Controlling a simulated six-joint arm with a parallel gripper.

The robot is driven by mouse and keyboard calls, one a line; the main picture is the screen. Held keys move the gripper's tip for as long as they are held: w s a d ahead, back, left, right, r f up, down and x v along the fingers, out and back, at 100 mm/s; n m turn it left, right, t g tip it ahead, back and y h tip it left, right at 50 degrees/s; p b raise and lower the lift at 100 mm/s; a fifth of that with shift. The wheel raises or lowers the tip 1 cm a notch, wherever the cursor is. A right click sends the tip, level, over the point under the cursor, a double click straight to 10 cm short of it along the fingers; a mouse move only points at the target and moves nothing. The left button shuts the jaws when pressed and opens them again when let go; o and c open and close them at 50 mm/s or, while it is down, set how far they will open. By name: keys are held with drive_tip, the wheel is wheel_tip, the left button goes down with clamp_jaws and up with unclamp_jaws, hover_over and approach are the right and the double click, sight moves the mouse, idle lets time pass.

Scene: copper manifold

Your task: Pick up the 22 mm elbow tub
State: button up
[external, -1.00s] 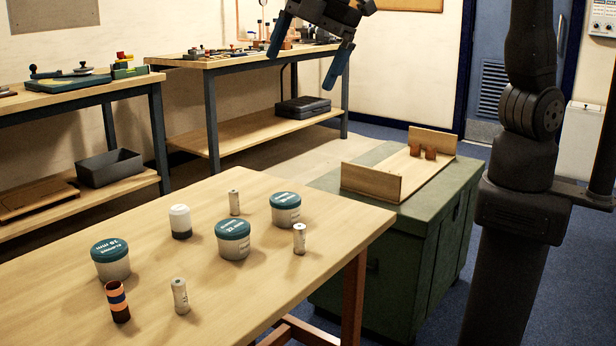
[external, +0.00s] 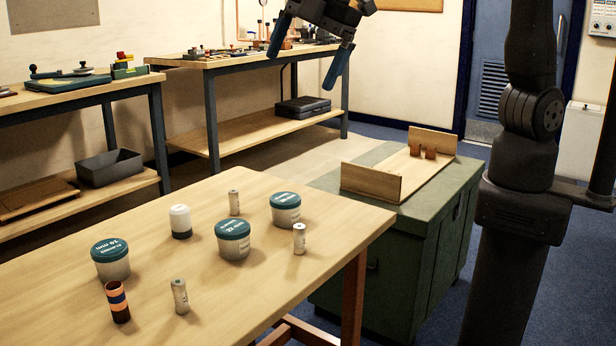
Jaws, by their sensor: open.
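Three pale tubs with teal lids stand upright on the wooden table. The middle tub (external: 233,241) has a lid that appears to read 22 mm, though the finer lettering is too small to make out. My gripper (external: 300,72) hangs at the top of the picture, high above and away from the tubs. Its two blue fingers are spread apart with nothing between them.
Around the tubs stand a white bottle with a dark base (external: 181,222), a dark cylinder with orange and blue bands (external: 117,302), and small pale cylinders (external: 180,296), (external: 299,238), (external: 234,202). A green cabinet (external: 420,258) bears a wooden tray (external: 372,182). The table's near left is clear.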

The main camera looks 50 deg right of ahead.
drive_tip(key=shift+c, duration=1.2)
drive_tip(key=m+g+h, duration=0.1)
drive_tip(key=g+h, duration=0.1)
drive_tip(key=g, duration=0.2)
hover_over(232, 226)
wheel_tip(232, 226, down, 16)
wheel_tip(232, 226, down, 18)
drive_tip(key=shift+r, duration=0.1)
drive_tip(key=c, duration=1.4)
drive_tip(key=shift+o, duration=0.2)
drive_tip(key=shift+r, duration=0.2)
